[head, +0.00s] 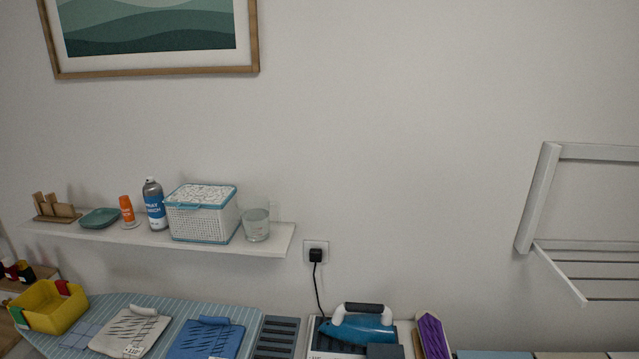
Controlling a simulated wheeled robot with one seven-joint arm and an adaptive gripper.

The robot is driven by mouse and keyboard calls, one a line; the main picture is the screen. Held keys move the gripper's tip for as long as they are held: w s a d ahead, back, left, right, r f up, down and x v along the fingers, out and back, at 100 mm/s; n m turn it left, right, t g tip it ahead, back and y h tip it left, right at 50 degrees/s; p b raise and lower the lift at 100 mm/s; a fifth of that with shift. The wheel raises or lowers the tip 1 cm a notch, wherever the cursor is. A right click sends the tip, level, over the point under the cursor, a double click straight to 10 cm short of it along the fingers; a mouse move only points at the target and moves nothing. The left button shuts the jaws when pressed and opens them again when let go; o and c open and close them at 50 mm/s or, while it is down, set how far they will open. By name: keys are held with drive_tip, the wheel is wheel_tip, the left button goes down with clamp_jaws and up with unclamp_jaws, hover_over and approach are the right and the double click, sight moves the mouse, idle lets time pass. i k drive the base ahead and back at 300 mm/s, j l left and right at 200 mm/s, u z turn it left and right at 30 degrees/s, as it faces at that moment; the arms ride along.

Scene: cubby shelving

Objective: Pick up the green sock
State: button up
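I cannot make out a green sock for certain. A small green patch (18,318) shows on the left end of a yellow bin (58,318) at the lower left in the head view. It is too small to tell whether it is cloth or part of the bin. A red patch (63,287) shows on the bin's far edge. The bin's inside is only partly visible. My gripper is not in view.
A wall shelf (270,242) above carries a white basket (202,215) and spray can (154,205). A drying rack (540,200) juts out right.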

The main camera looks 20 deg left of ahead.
sight(15, 310)
drive_tip(key=k+j, duration=0.1)
drive_tip(key=j, duration=1.15)
drive_tip(key=k+j, duration=0.15)
drive_tip(key=j, duration=0.45)
drive_tip(key=k+j, duration=0.1)
drive_tip(key=j, duration=2.05)
drive_tip(key=i+j, duration=0.15)
drive_tip(key=j, duration=1.7)
drive_tip(key=i, duration=0.05)
